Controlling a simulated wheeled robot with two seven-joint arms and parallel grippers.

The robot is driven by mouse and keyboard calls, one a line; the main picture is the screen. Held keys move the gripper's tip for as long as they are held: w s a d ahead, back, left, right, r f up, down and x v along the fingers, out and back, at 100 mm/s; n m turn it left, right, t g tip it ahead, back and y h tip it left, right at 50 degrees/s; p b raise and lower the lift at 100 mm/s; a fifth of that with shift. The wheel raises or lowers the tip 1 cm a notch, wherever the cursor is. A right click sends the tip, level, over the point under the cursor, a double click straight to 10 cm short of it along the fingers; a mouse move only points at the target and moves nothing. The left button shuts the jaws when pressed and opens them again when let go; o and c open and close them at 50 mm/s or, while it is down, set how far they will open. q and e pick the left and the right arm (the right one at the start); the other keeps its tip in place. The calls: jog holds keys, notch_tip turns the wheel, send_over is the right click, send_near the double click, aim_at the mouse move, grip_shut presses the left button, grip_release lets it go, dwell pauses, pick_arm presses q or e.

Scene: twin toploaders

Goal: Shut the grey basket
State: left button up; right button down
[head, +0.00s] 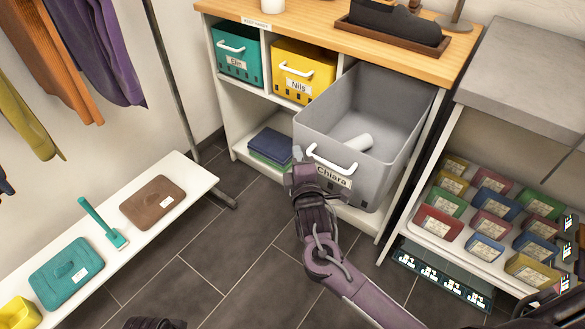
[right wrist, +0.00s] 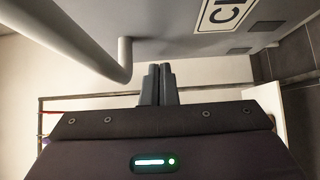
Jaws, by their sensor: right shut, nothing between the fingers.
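The grey basket (head: 385,120) is pulled out of the right compartment of the wooden-topped shelf unit in the head view. Its front bears a white handle (head: 331,164) and a name label, and a white rolled item (head: 357,143) lies inside. My right gripper (head: 298,157) is at the left part of the basket's front, near the handle's left end. In the right wrist view the shut, empty fingers (right wrist: 158,84) point toward the basket front (right wrist: 180,40), with the handle (right wrist: 122,60) to their left. I cannot tell whether they touch it. My left gripper does not show clearly.
Teal (head: 237,66) and yellow (head: 302,80) baskets sit in the unit to the left. A rack of coloured packets (head: 485,225) stands at the right. A white bench (head: 185,215) with flat items is at the left. Tiled floor (head: 225,250) lies open between.

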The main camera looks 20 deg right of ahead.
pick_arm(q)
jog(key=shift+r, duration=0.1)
pick_arm(e)
jog(key=shift+w+d, duration=0.2)
